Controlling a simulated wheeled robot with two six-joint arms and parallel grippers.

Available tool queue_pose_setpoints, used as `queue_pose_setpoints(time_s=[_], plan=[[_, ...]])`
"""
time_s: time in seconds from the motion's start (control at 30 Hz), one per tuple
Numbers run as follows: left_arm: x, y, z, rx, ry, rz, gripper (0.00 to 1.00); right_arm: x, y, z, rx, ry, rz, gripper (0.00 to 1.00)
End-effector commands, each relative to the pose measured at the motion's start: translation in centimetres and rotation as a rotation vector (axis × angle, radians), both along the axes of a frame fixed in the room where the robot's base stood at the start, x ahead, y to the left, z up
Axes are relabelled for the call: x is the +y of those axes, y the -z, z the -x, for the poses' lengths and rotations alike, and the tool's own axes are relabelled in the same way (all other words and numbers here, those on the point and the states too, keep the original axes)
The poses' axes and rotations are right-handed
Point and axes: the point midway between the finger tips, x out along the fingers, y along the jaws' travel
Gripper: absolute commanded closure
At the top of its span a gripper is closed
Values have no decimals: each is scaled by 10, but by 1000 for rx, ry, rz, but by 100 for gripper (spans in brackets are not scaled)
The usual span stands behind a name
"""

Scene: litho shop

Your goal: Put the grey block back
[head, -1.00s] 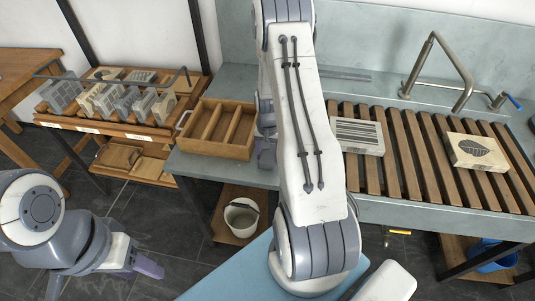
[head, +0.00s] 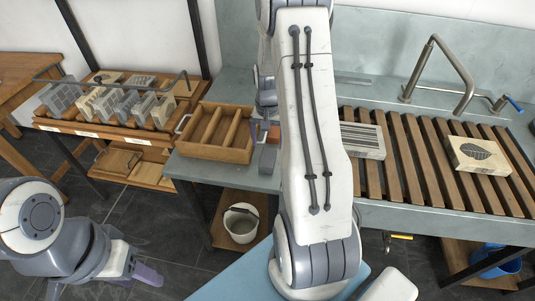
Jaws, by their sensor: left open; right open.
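Two stone blocks lie on the slatted rack (head: 421,150). One has dark stripes and looks greyish (head: 362,141); the other is pale with a dark leaf (head: 479,155). More blocks, some grey (head: 64,95) and some beige (head: 98,101), stand on edge in the wooden rack at the left. I cannot tell for certain which is the task's grey block. My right gripper (head: 268,143) is open at the bench edge, right of the wooden tray, partly hidden by my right arm. My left gripper (head: 146,274) is open, low over the floor at lower left, away from the blocks.
An empty wooden tray with compartments (head: 217,132) stands on the bench, close to my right gripper. A metal tap (head: 463,75) rises behind the slats. A white bucket (head: 241,223) stands on a low shelf, and a blue bucket (head: 498,260) at lower right.

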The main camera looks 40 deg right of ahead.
Motion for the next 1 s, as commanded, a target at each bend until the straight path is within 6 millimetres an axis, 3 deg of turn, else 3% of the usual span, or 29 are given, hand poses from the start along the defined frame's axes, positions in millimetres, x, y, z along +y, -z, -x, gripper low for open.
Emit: queue_pose_setpoints(time_s=[0.2, 0.43, 0.53, 0.67, 0.77, 0.8, 0.9, 1.0], plan=[[0, 5, 0, 0, 0, 0, 50, 0, -30, -1, -2, 0, 1, 8], [0, 5, 0, 0, 0, 0, 50, 1, -38, 0, 0, -2, 0, 8], [0, 5, 0, 0, 0, 0, 50, 14, -43, -3, -3, -41, 0, 8], [0, 4, 0, 0, 0, 0, 50, 78, -67, -8, -16, -220, -3, 8], [0, 5, 0, 0, 0, 0, 50, 152, -92, 4, -28, -446, -8, 8], [0, 5, 0, 0, 0, 0, 50, 182, -101, 15, -33, -545, -12, 8], [0, 5, 0, 0, 0, 0, 50, 247, -119, 53, -43, -791, -24, 8], [0, 5, 0, 0, 0, 0, 50, 294, -132, 101, -53, -1028, -36, 8]])
